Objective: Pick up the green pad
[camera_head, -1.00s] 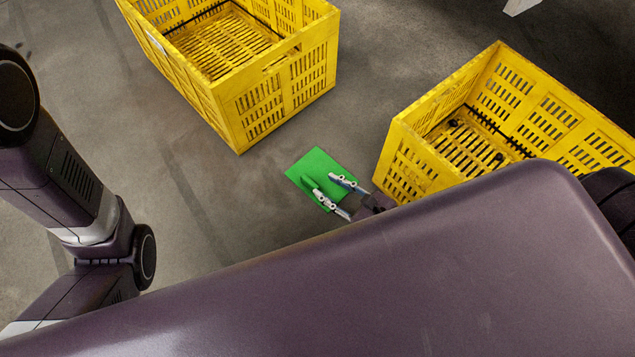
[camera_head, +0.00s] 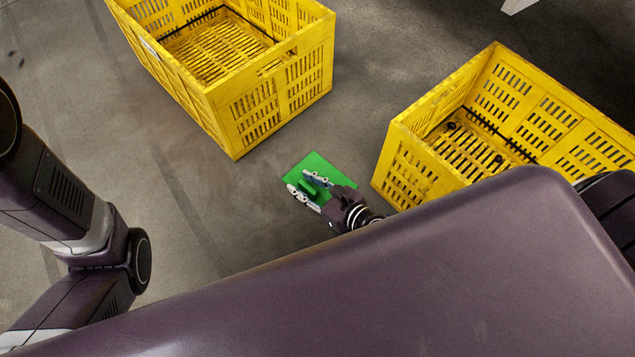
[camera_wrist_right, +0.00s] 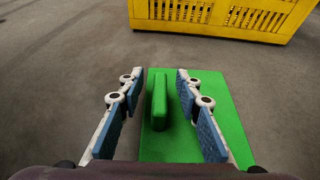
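The green pad (camera_head: 318,168) lies flat on the floor between the two yellow crates. It is a flat green plate with a raised green handle bar, which shows in the right wrist view (camera_wrist_right: 160,100). My right gripper (camera_head: 304,183) is over the pad, open, with its two blue-padded fingers on either side of the handle. In the right wrist view the gripper (camera_wrist_right: 156,85) has clear gaps between each finger and the handle. My left arm comes in from the left in the head view, but its gripper is not visible.
A yellow slatted crate (camera_head: 222,108) stands beyond the pad at upper left. Another yellow crate (camera_head: 402,165) stands close to the pad's right and has small dark items inside. The grey floor left of the pad is clear. My purple body hides the lower part of the head view.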

